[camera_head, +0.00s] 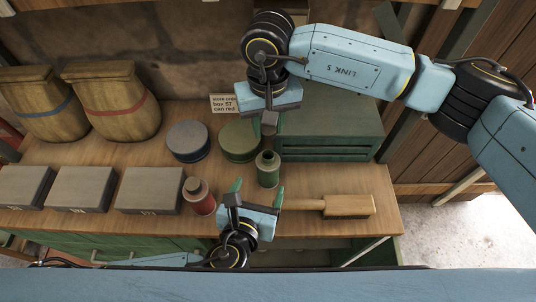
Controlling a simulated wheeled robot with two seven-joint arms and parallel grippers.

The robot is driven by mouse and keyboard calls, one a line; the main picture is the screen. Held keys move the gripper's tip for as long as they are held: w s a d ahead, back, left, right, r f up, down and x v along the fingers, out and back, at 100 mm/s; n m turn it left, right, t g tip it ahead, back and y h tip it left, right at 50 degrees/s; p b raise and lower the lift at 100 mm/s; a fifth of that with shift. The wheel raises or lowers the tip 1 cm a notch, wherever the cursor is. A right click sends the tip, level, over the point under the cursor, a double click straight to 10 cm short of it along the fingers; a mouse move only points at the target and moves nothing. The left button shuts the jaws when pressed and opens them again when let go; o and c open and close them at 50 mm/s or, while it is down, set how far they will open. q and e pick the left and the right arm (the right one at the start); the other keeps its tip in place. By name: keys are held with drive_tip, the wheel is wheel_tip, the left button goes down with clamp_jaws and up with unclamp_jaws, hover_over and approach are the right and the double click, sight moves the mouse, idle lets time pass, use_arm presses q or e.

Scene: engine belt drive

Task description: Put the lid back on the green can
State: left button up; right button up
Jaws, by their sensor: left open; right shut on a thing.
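The green can (267,173) stands upright on the wooden bench, with a narrow neck and a dark opening at its top. My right gripper (268,122) comes down from above, just behind and above the can. It is shut on a small dark piece (269,129), which looks like the lid but is mostly hidden by the fingers. A gap shows between that piece and the can's neck. My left gripper (258,190) is open, with green fingertips apart, just in front of the can. I cannot tell whether either finger touches the can.
A red can (201,199) stands left of my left gripper. A wooden-headed tool (347,206) lies to the right. Blue (188,155) and green (239,154) round tins, a green drawer box (330,140) and a note card (223,104) are behind. Grey-topped boxes (150,189) line the left.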

drive_tip(key=shift+s+r, duration=0.2)
drive_tip(key=shift+s, duration=0.4)
drive_tip(key=shift+w+f, duration=0.1)
drive_tip(key=shift+w, duration=0.05)
use_arm(q)
drive_tip(key=x, duration=1.1)
drive_tip(key=shift+w+d+f, duration=0.1)
drive_tip(key=shift+d, duration=0.05)
drive_tip(key=c, duration=1.5)
use_arm(e)
hover_over(268, 155)
drive_tip(key=shift+f, duration=2.5)
drive_tip(key=shift+f, duration=0.85)
